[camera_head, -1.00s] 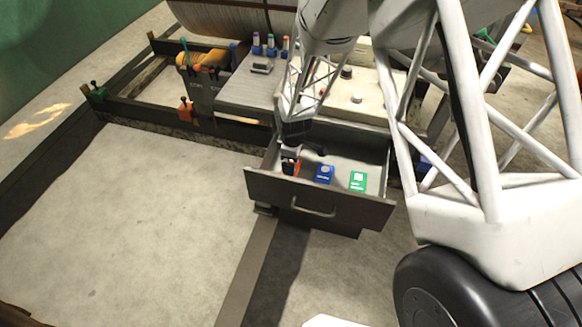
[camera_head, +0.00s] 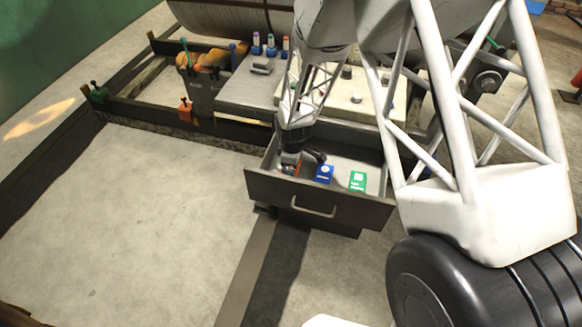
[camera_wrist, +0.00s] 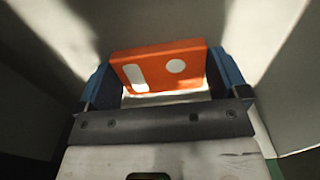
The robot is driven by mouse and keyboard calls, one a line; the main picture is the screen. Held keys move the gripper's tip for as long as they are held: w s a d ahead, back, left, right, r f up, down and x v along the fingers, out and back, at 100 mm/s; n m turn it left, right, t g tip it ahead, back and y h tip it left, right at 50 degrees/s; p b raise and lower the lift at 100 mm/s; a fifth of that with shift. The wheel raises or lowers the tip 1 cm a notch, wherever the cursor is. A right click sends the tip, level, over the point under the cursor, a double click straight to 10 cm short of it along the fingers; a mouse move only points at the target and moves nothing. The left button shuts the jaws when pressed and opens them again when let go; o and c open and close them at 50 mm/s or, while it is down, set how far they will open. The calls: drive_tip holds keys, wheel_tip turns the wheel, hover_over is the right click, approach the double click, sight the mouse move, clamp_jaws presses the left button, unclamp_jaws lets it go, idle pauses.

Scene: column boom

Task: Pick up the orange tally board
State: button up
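The orange tally board (camera_wrist: 158,69) has white marks on its face and lies between the two blue fingers of my gripper (camera_wrist: 160,80) in the wrist view. The fingers meet its left and right edges with no clear gap. In the head view my gripper (camera_head: 291,161) is down inside the left part of the open drawer (camera_head: 345,205). Only a sliver of the orange board shows there, mostly hidden by the gripper. I cannot tell whether the board is clear of the drawer floor.
A blue board (camera_head: 324,174) and a green board (camera_head: 358,181) lie in the drawer to the right of my gripper. The drawer walls are close around it. A grey worktop (camera_head: 245,88) with small items stands behind. The floor (camera_head: 140,210) at front left is clear.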

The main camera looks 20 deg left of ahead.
drive_tip(key=c, duration=0.4)
drive_tip(key=shift+r, duration=0.15)
drive_tip(key=shift+r, duration=4.85)
